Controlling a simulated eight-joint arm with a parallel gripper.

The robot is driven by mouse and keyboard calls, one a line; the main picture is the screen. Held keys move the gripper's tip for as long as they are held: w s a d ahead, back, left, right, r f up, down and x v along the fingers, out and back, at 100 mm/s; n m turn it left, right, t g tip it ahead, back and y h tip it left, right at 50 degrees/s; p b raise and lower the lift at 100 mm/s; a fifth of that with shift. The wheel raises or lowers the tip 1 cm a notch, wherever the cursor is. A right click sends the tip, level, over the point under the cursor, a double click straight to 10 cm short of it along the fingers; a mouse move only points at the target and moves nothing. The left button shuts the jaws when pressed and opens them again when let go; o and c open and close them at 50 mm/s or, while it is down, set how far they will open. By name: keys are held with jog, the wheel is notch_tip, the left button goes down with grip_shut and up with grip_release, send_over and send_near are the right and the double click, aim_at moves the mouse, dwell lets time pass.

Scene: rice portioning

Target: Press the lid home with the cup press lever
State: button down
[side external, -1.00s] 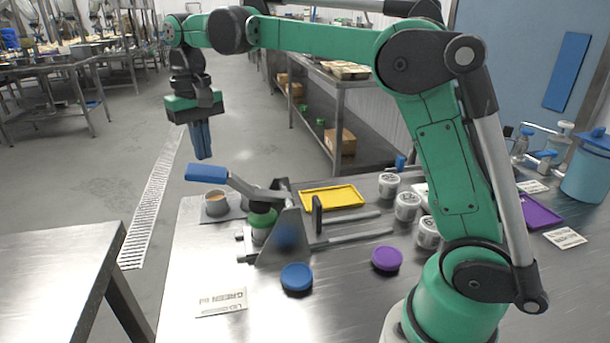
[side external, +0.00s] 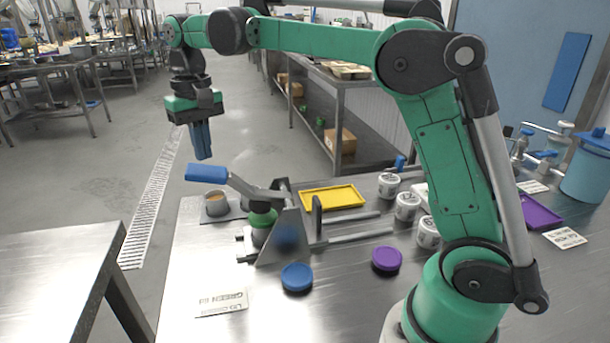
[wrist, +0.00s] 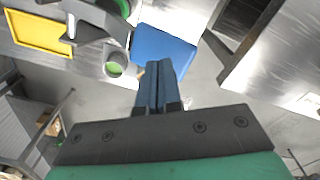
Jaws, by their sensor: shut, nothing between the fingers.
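The cup press (side external: 283,241) stands on the steel table, its lever raised and slanting up to the left to a blue handle (side external: 207,173). A cup with a green lid (side external: 262,218) sits in the press, partly hidden by its frame. My gripper (side external: 204,157) is shut and empty, pointing down, just above the blue handle in the side view. In the wrist view the shut fingertips (wrist: 159,64) appear close to the blue handle (wrist: 164,46); I cannot tell whether they touch.
A grey cup (side external: 216,205) stands behind the press. A yellow tray (side external: 333,197), white tubs (side external: 407,206), a blue lid (side external: 296,278), a purple lid (side external: 387,259) and a label card (side external: 222,302) lie around it. The table's front left is mostly clear.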

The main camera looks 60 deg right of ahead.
aim_at(203, 169)
jog(key=shift+f, duration=0.1)
jog(key=shift+f, duration=1.05)
jog(key=shift+w+a+f, duration=0.15)
jog(key=shift+f, duration=1.75)
jog(key=shift+r, duration=0.1)
dwell(0.5)
jog(key=shift+s+r, duration=0.2)
jog(key=shift+r, duration=2.8)
